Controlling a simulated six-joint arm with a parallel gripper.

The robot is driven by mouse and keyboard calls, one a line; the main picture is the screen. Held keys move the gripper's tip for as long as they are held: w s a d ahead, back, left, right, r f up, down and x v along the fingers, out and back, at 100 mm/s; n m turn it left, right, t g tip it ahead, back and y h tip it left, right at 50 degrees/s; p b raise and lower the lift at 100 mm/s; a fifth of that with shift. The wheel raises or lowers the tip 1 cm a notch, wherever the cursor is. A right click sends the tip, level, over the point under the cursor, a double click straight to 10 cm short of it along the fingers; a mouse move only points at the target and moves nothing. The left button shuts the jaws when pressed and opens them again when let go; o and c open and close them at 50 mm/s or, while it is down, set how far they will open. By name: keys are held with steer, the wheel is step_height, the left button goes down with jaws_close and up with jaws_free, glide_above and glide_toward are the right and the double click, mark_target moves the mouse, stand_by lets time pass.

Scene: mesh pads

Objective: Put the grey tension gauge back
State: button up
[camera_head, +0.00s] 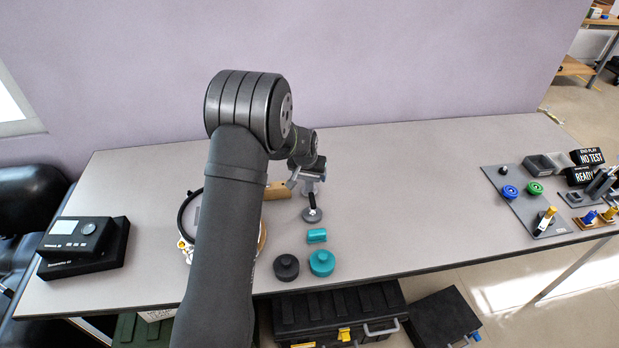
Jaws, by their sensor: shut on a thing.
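My gripper (312,188) is right of my forearm, pointing down over the middle of the table. It is shut on a small grey piece with a dark upright stem and a round grey foot, which I take to be the grey tension gauge (312,214). The gauge is upright. I cannot tell whether its foot touches the table. A round frame with a dark rim (184,214) lies left of the gauge, mostly hidden behind my arm.
A teal block (317,236), a teal knobbed disc (322,262) and a dark knobbed disc (286,267) lie nearer the front edge. A wooden block (277,190) is behind. A black display unit (76,239) stands left; a button panel (527,200) stands right. Table right of centre is clear.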

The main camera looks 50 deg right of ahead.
steer(key=shift+f, duration=0.65)
steer(key=shift+f, duration=0.1)
steer(key=o, duration=1.5)
steer(key=shift+f, duration=0.15)
steer(key=shift+c, duration=0.2)
steer(key=v, duration=1.2)
